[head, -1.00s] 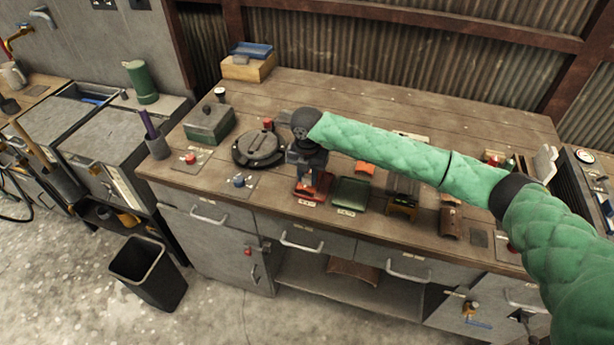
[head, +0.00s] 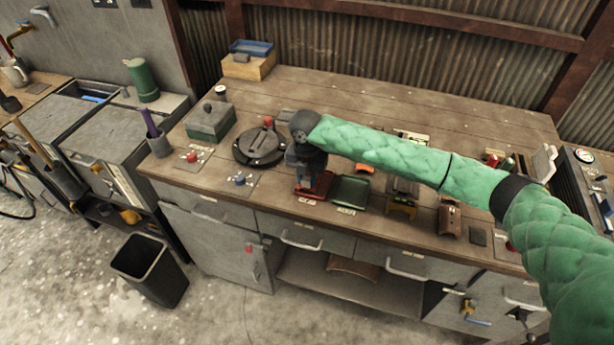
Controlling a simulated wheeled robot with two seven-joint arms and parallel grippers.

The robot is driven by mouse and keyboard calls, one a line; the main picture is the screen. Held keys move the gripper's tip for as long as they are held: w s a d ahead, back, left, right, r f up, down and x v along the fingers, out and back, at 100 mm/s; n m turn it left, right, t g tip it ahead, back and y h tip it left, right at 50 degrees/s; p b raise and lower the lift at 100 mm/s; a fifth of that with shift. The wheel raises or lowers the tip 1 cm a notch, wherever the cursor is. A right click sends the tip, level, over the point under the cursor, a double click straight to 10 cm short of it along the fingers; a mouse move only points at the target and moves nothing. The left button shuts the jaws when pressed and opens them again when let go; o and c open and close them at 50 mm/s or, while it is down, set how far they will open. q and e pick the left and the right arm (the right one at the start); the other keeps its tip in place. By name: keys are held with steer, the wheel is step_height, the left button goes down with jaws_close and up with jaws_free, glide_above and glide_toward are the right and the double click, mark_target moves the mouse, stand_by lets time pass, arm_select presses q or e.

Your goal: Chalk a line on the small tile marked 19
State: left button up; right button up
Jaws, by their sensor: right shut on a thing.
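My right gripper (head: 307,172) hangs below the dark wrist at the end of the green-sleeved arm, just over the back of a red tray (head: 318,188) on the bench. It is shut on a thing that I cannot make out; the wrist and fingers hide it. I cannot tell whether it touches the tray. A small flat dark square (head: 478,237) lies near the bench's front right; it may be a tile, but I can read no number on it. I cannot make out the mark 19 or any chalk. My left gripper is not in view.
A green tray (head: 350,192) stands right of the red one. A round black lidded thing (head: 258,148) and a plate with a blue knob (head: 240,180) lie to the left. Brown curved blocks (head: 449,219) stand toward the right. The back of the wooden bench (head: 350,98) is mostly clear.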

steer(key=shift+s+f, duration=0.15)
steer(key=shift+r+p, duration=2.65)
steer(key=shift+r, duration=0.95)
steer(key=shift+f, duration=0.1)
